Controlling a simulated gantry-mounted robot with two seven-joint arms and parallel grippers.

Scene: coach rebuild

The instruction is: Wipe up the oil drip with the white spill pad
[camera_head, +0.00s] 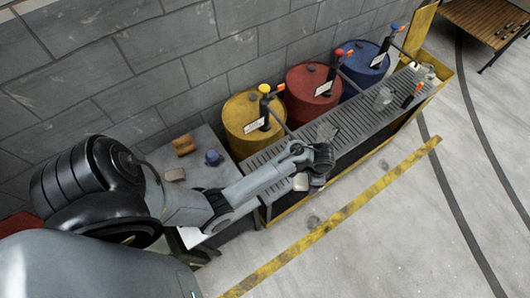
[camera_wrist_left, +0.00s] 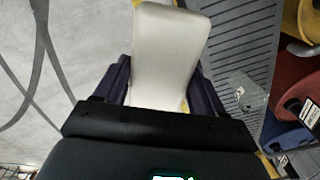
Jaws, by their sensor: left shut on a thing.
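My left gripper (camera_head: 318,168) is at the near edge of the grated drum stand (camera_head: 350,124), in front of the yellow drum. It is shut on the white spill pad (camera_head: 300,182). In the left wrist view the white spill pad (camera_wrist_left: 165,50) stands out from between the dark fingers, over the yellow edge of the stand and the floor. Small dark stains show on the floor, one below the gripper (camera_head: 313,220) and one farther right (camera_head: 383,165); I cannot tell which is the oil drip. My right gripper is not in view.
A yellow drum (camera_head: 254,124), a red drum (camera_head: 312,93) and a blue drum (camera_head: 365,70) stand behind the grating. A clear vessel (camera_head: 383,98) stands on it. A side table (camera_head: 205,173) holds small items. A yellow line (camera_head: 335,218) crosses mostly clear floor.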

